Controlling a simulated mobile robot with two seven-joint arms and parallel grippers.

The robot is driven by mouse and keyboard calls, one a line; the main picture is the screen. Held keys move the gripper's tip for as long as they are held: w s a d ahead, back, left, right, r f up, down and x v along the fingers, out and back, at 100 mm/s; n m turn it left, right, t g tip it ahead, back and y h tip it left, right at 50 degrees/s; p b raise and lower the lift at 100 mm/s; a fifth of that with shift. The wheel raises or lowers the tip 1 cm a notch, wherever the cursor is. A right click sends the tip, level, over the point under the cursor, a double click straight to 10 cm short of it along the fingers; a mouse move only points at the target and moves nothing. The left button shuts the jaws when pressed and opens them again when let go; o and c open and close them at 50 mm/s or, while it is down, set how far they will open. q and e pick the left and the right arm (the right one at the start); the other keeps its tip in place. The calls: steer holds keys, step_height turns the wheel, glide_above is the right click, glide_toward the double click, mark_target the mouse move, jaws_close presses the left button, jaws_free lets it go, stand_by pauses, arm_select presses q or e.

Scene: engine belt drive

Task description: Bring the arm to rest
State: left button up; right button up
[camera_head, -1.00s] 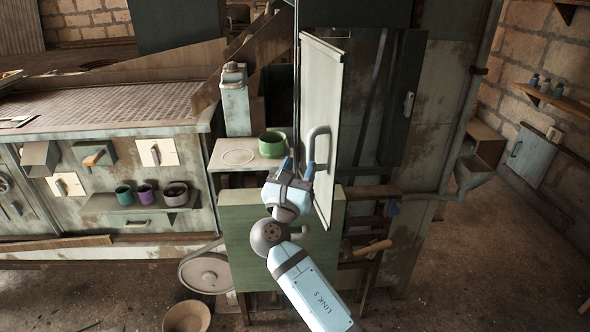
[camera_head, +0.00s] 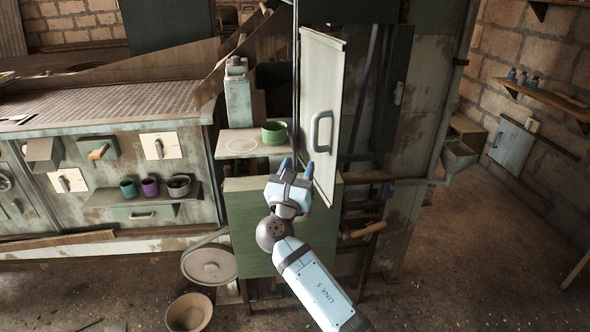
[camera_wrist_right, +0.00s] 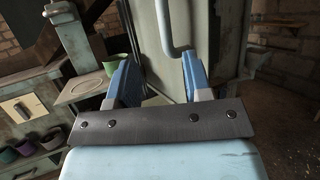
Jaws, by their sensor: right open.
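My right gripper (camera_head: 296,166) is in front of the tall machine, just below the handle (camera_head: 320,131) of a pale cabinet door that stands open. Its blue fingers are spread with nothing between them. In the right wrist view the two fingertips (camera_wrist_right: 156,76) are apart, and the door handle (camera_wrist_right: 178,45) rises beyond them; a gap to the handle shows in the head view. My right arm (camera_head: 312,283) comes in from the bottom. My left gripper is not in the frames.
A green cup (camera_head: 274,137) stands on a small shelf (camera_head: 238,144) left of the door. Several cups, one of them purple (camera_head: 150,187), stand on a lower shelf. A bowl (camera_head: 188,313) sits on the floor. A wooden handle (camera_head: 367,230) juts out right of my arm.

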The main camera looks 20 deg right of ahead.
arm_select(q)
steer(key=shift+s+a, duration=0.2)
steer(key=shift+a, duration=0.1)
arm_select(e)
steer(key=shift+s+a+f, duration=0.1)
steer(key=s+a+f+m+g+y+p, duration=0.15)
steer(key=s+f+m+y, duration=0.35)
steer(key=f, duration=0.6)
steer(key=s+f+m+g+y+p, duration=0.15)
steer(key=s+f+m+y, duration=0.25)
steer(key=s+f+y, duration=0.45)
arm_select(q)
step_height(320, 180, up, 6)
steer(key=p, duration=0.3)
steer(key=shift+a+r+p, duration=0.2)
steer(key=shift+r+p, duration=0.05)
steer(key=shift+p, duration=0.15)
arm_select(e)
steer(key=s+a+f+m+g+y, duration=0.1)
steer(key=s+f+m, duration=0.3)
steer(key=s+m, duration=0.4)
steer(key=s+a+f+m+g+y, duration=0.2)
steer(key=s+f+m, duration=0.3)
steer(key=s, duration=0.6)
steer(key=a+m+y, duration=0.1)
steer(key=m, duration=0.1)
steer(key=shift+s+a+m, duration=0.3)
steer(key=shift+s+m, duration=0.1)
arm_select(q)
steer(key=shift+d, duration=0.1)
